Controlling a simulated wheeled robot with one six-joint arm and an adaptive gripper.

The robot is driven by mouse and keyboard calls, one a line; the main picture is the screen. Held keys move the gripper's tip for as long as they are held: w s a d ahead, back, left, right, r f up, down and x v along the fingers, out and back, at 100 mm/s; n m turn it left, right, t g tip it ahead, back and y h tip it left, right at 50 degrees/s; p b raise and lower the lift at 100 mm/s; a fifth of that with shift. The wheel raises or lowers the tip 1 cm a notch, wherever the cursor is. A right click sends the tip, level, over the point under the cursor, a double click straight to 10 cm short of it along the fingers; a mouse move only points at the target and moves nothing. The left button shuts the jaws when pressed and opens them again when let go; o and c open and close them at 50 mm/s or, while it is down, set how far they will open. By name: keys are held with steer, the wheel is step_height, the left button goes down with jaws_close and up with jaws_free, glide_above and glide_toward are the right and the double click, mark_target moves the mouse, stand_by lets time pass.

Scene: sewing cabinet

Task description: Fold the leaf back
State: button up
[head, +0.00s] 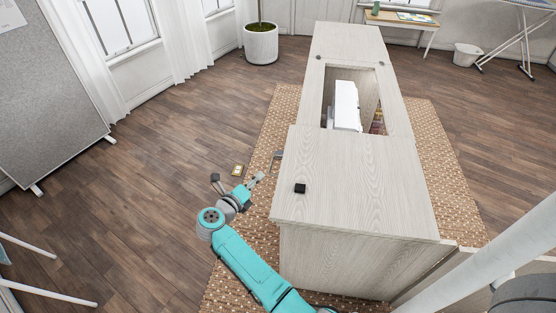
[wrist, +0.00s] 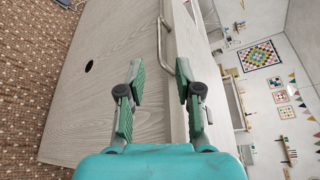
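The sewing cabinet (head: 350,265) is pale wood, long, and runs away from me. Its near top panel (head: 365,180), which looks like the leaf, lies flat and carries a small black square (head: 299,188). Beyond it is an opening with a white sewing machine (head: 345,105) inside. A metal bar handle (head: 277,157) stands out at the left edge; it also shows in the wrist view (wrist: 161,40). My gripper (head: 259,178) is left of the cabinet, short of the handle. In the wrist view its fingers (wrist: 159,72) are apart, with nothing between the tips.
A patterned rug (head: 279,113) lies under the cabinet. A small yellow-and-white item (head: 237,170) lies on the floor near my gripper. A grey board (head: 50,90) stands at left, with open wood floor between. A potted plant (head: 261,45) stands behind.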

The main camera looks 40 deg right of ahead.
mark_target(272, 163)
steer(key=x, duration=1.1)
jaws_close()
